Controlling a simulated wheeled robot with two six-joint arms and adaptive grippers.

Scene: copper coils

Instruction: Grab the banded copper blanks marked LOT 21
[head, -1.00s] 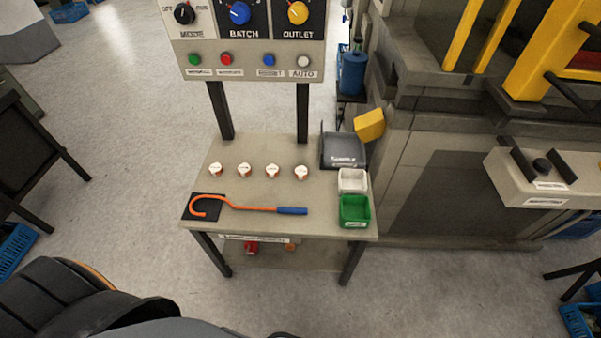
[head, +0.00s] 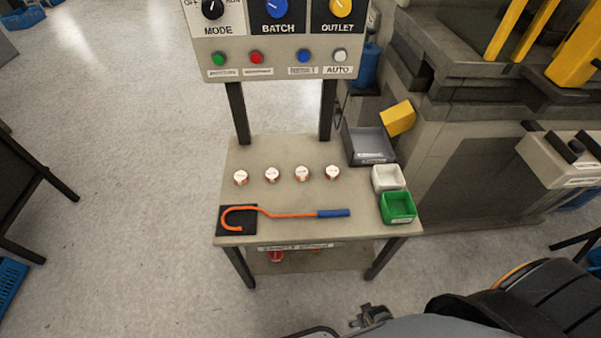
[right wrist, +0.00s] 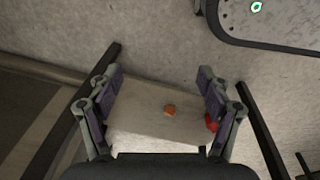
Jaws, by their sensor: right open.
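Several small round blanks with white labelled tops and copper-coloured sides stand in a row on the grey table (head: 300,240). From the left they are the first blank (head: 241,177), the second (head: 272,174), the third (head: 302,173) and the last (head: 332,172). Their labels are too small to read. In the right wrist view my right gripper (right wrist: 159,72) is open and empty. Beyond its fingers lie a small orange object (right wrist: 169,111) and a red one (right wrist: 211,122) on a pale surface. My left gripper is not in view.
An orange hook with a blue handle (head: 333,213) lies in front of the blanks, its curl on a black pad. On the right are a grey tray (head: 370,158), a white bin (head: 388,178) and a green bin (head: 398,220). A control panel (head: 270,66) rises behind.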

